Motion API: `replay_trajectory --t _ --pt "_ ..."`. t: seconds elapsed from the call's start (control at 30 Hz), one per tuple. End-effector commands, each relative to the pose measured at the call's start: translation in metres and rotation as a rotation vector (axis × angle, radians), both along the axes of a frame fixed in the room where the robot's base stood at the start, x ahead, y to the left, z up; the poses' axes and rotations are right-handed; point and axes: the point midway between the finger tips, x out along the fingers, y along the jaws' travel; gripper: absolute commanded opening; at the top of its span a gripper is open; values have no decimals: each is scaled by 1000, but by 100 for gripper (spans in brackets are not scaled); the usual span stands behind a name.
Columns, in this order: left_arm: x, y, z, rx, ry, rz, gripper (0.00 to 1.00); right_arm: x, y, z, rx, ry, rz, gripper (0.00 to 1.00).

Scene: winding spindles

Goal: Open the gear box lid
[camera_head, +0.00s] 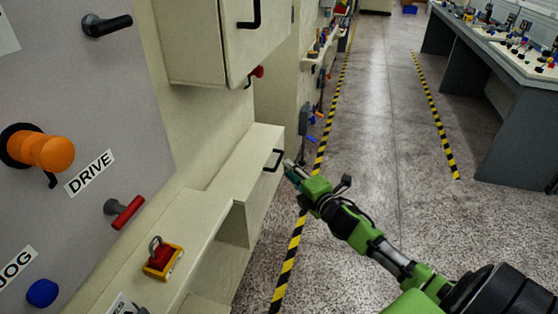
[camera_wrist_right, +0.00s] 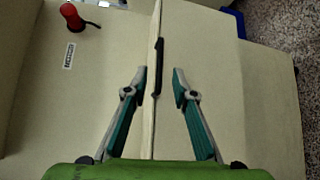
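The gear box (camera_head: 225,165) is a low cream box on the left machine in the head view, with a black bar handle (camera_head: 272,160) on its aisle-side face. The lid looks shut, though I cannot make out its full outline. My right gripper (camera_head: 289,168) is at the aisle side, close to the handle. In the right wrist view, my right gripper (camera_wrist_right: 160,78) is open. Its two teal-padded fingers stand apart on either side of the black handle (camera_wrist_right: 158,68) and a thin panel edge. I cannot tell whether they touch it. My left gripper is not in view.
A cream cabinet (camera_head: 225,45) with a black handle overhangs behind the gear box. The aisle floor (camera_head: 380,130) is clear; a grey bench (camera_head: 500,100) stands at right.

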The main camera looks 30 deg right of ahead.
Motion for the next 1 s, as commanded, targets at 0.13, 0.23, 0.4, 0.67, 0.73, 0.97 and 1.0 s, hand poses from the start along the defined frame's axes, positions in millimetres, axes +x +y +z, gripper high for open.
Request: replay_trajectory --t 0.13,0.23,0.4,0.67,0.73,0.97,1.0 --pt "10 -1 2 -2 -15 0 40 26 -2 -2 2 -2 -1 25" --pt "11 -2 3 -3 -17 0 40 42 -4 -5 3 -1 -1 25" --pt "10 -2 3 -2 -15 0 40 64 -6 -9 3 -1 -1 25" --pt "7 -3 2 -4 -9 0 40 78 -7 -12 2 1 0 25" --pt "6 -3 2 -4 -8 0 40 79 -7 -12 2 1 0 25" --pt "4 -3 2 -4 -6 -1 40 78 -7 -12 2 1 0 17" --pt "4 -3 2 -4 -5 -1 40 78 -7 -12 2 1 0 7"
